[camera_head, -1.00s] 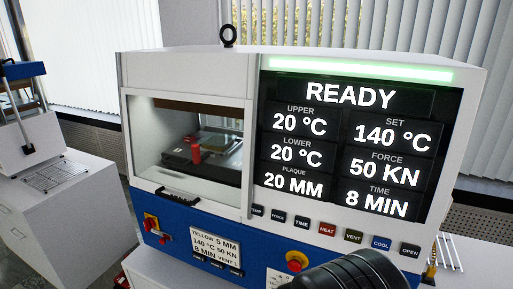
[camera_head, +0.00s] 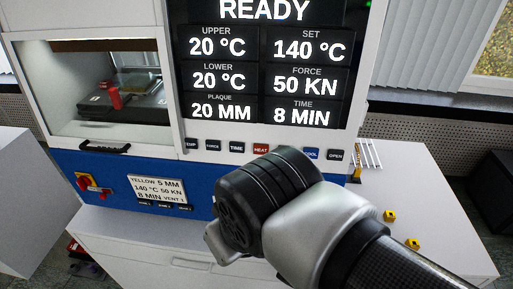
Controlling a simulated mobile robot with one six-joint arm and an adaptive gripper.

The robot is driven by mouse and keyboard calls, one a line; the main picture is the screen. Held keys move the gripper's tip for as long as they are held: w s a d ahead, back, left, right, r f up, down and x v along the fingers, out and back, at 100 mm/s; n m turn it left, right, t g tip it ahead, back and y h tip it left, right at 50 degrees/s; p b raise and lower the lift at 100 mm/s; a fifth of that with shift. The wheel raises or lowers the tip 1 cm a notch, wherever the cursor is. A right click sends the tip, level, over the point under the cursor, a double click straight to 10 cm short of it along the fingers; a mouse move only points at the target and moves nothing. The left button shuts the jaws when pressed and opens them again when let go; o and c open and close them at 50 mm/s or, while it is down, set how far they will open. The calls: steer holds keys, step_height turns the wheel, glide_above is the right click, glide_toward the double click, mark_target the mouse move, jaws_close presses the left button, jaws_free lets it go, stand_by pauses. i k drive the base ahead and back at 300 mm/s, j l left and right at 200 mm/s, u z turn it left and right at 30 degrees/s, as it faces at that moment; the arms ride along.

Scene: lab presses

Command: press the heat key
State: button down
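The red HEAT key (camera_head: 261,149) sits in the key row under the display of the lab press (camera_head: 120,172). The display (camera_head: 264,62) reads READY, upper 20 °C, lower 20 °C, set 140 °C, 50 KN, 20 MM and 8 MIN. My arm reaches in from the lower right, and its dark rounded joint is just below the key row. It covers the VENT key. My gripper itself cannot be made out, so its fingers are hidden or out of frame.
TIME (camera_head: 237,147), COOL (camera_head: 311,154) and OPEN (camera_head: 335,156) keys flank the HEAT key. A red knob on a yellow plate (camera_head: 88,183) and a label card (camera_head: 159,189) are on the blue front. Yellow pieces (camera_head: 389,215) lie on the white bench (camera_head: 440,235), right.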

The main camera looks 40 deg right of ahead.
mark_target(258, 149)
steer(key=k+l+z, duration=0.25)
steer(key=k+z, duration=0.15)
steer(key=k+l+z, duration=0.3)
steer(key=z, duration=0.15)
